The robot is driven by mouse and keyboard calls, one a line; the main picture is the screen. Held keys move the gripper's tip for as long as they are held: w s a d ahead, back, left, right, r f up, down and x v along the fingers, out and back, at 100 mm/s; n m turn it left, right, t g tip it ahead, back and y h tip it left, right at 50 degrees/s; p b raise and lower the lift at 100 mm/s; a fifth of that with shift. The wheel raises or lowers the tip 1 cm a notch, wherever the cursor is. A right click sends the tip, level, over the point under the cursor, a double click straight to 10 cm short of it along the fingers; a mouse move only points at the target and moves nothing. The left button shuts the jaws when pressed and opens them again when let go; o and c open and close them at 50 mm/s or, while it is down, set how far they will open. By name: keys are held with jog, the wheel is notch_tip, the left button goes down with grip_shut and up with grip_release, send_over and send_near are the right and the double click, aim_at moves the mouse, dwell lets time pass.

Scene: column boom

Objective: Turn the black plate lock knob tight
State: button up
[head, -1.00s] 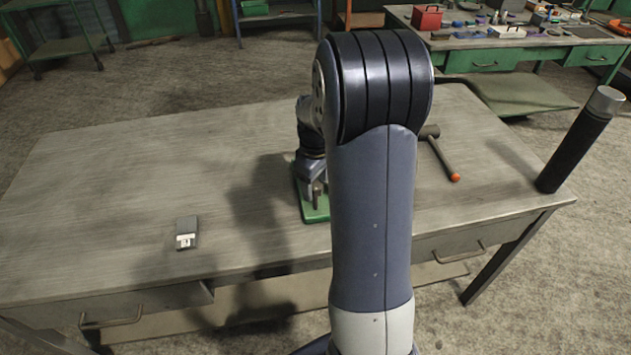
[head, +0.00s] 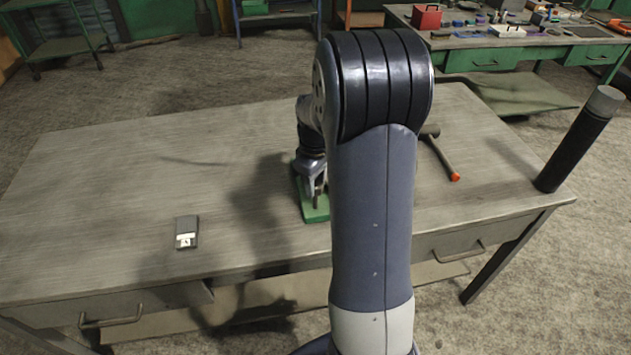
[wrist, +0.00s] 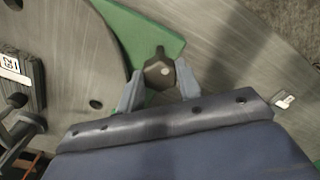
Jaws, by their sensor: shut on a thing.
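The dark lock knob (wrist: 158,70) stands above a green base (wrist: 135,38) in the wrist view. My gripper (wrist: 159,79) has one finger on each side of the knob and is shut on it. In the head view the green base (head: 316,212) lies on the workbench, with my gripper (head: 318,186) above it. My own arm hides the right part of the base there, and I cannot make out the knob. The knob's underside is hidden in both views.
A small dark block with a white label (head: 187,232) lies on the workbench (head: 110,190) left of the base. A bar with an orange tip (head: 445,160) lies to the right, partly behind my arm. A black post (head: 578,142) stands at the bench's right edge. The bench's left side is mostly clear.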

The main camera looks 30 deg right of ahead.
jog(key=m, duration=0.8)
jog(key=shift+m+b, duration=0.3)
jog(key=shift+b, duration=0.05)
jog(key=m, duration=0.4)
jog(key=shift+m, duration=2.6)
jog(key=o, duration=1)
notch_tip(320, 180, up, 11)
jog(key=b, duration=0.1)
